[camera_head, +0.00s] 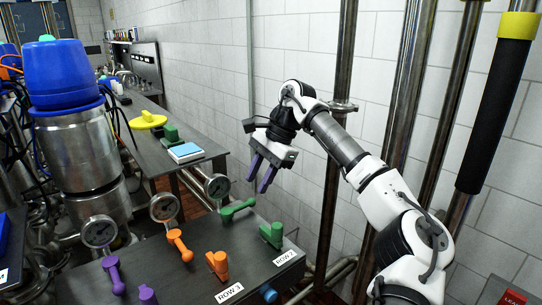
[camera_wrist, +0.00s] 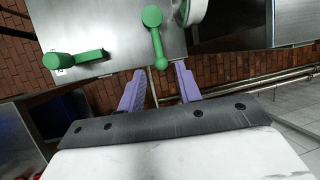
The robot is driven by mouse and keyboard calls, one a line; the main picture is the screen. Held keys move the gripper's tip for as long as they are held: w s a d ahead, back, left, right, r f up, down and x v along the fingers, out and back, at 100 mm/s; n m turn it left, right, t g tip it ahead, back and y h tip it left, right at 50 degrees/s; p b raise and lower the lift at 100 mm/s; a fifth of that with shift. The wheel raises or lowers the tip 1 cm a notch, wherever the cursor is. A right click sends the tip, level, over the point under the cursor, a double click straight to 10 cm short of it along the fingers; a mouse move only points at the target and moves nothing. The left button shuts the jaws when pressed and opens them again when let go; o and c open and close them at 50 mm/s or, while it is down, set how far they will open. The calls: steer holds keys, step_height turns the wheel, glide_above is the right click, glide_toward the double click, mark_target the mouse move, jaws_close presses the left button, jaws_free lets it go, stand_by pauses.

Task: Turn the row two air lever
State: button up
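A dark valve panel (camera_head: 195,262) shows low in the head view, with purple, orange and green levers. Two green levers stand near the ROW 2 label (camera_head: 286,257): one by the label (camera_head: 271,234) and one by a gauge (camera_head: 238,208). I cannot read which is the air lever. My gripper (camera_head: 264,178) is open and empty, above and behind the panel, apart from the levers. The wrist view shows its two purple fingers (camera_wrist: 160,78) spread, with the gauge-side green lever (camera_wrist: 156,38) just beyond them and the other green lever (camera_wrist: 76,60) to the left.
Three round gauges, one of them at the right (camera_head: 217,186), line the panel's far edge. Orange levers (camera_head: 217,264) and purple levers (camera_head: 113,275) stand to the left. Vertical metal pipes (camera_head: 341,130) rise beside my arm. A bench with a blue book (camera_head: 186,151) is behind.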

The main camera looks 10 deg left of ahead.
steer(key=v, duration=0.8)
steer(key=shift+d+r, duration=0.15)
steer(key=shift+r, duration=0.15)
steer(key=shift+f, duration=0.1)
